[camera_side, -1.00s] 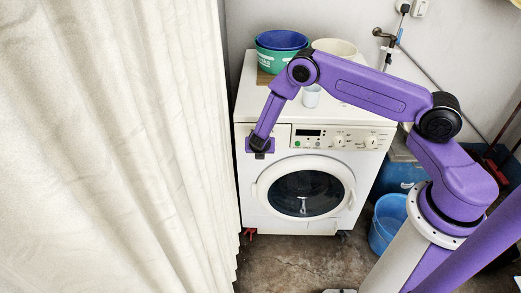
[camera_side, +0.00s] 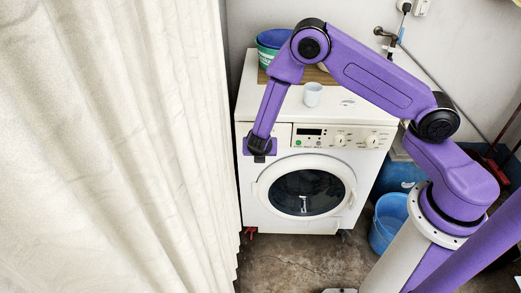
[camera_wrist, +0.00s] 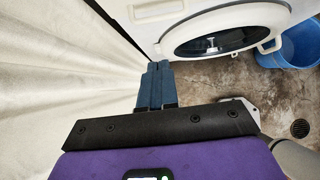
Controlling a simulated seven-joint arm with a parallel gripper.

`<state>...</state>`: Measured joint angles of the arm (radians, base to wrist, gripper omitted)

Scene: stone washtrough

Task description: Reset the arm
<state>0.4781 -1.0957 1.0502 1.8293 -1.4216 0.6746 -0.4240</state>
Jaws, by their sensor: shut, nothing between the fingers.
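My gripper (camera_side: 259,157) is at the end of my purple arm, in front of the upper left of the white washing machine (camera_side: 262,212). In the wrist view its two blue fingers (camera_wrist: 158,66) lie side by side, shut with nothing between them. The machine's round door (camera_wrist: 215,32) looks closed and is ahead and to the right there. In the side view my arm arches over the machine top.
A pale curtain (camera_side: 110,150) hangs close on the left. A white cup (camera_side: 313,95) and nested blue and green basins (camera_side: 268,48), partly hidden by my arm, stand on the machine. A blue bucket (camera_side: 388,222) is on the concrete floor at right.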

